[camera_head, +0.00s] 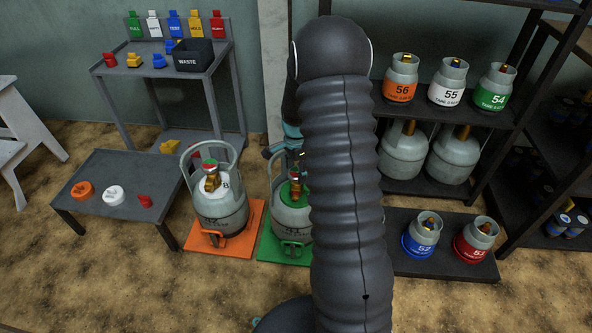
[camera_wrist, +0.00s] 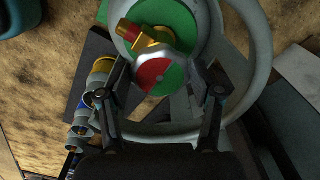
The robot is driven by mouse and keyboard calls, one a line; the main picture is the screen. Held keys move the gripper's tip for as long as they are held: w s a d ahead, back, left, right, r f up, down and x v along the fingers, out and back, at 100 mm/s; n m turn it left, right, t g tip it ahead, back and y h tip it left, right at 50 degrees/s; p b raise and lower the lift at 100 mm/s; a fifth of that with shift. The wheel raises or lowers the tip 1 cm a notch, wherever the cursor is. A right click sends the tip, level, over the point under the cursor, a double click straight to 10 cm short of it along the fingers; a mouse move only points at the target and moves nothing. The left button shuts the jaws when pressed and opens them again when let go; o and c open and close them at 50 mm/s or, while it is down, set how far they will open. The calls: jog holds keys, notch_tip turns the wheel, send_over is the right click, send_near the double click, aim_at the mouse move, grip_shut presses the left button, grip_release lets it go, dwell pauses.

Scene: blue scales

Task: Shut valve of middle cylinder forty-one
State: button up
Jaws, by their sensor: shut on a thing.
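The middle cylinder (camera_head: 287,222) is grey with a green top and stands upright on a green mat (camera_head: 270,248). Its number looks like 41, partly covered by my arm. In the wrist view its green top (camera_wrist: 182,18), brass valve (camera_wrist: 128,31) and red-and-green handwheel (camera_wrist: 152,76) show inside the round grey collar (camera_wrist: 262,45). My gripper (camera_wrist: 163,75) has one finger on each side of the handwheel and is shut on it. In the head view my gripper (camera_head: 287,148) is over the cylinder's top, mostly hidden by my arm.
Left of it stands another cylinder (camera_head: 222,212) on an orange mat (camera_head: 190,240). A low table (camera_head: 120,170) holds orange, white and red pieces. A bench (camera_head: 150,75) carries a WASTE bin (camera_head: 192,57). Shelves (camera_head: 440,190) at right hold several cylinders. Sandy floor in front is clear.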

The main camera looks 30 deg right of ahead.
aim_at(296, 172)
jog(key=shift+w, duration=0.1)
jog(key=o, duration=1.1)
jog(key=shift+o, duration=0.2)
notch_tip(296, 172, up, 12)
dwell(0.4)
